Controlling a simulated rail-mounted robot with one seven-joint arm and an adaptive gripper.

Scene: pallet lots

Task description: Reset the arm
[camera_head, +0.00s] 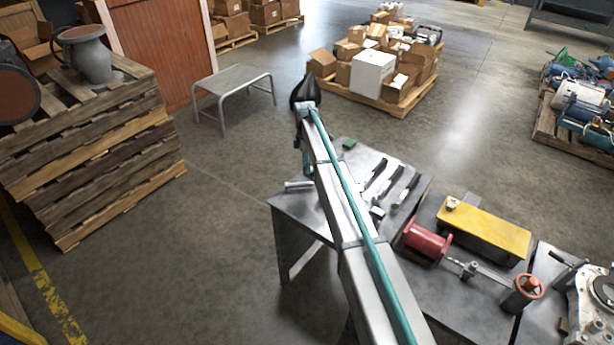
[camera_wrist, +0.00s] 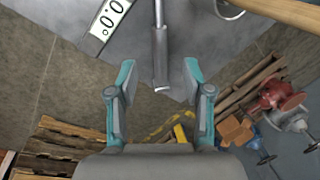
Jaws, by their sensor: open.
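My gripper (camera_wrist: 158,76) is open in the wrist view, with its two teal fingers wide apart. A grey metal cylindrical tool (camera_wrist: 160,52) shows between the fingertips, touching neither; how far below it lies is unclear. In the head view my arm stretches forward over the table, and its dark end (camera_head: 305,92) is past the table's far left edge. The finger details are too small to tell there.
The metal table (camera_head: 302,212) holds several dark-handled tools (camera_head: 376,172), a green block (camera_head: 348,144), a red cylindrical part (camera_head: 427,242) and a yellow box (camera_head: 484,229). A stool (camera_head: 232,76), stacked pallets (camera_head: 95,160) and a pallet of boxes (camera_head: 373,75) stand beyond. Floor between is clear.

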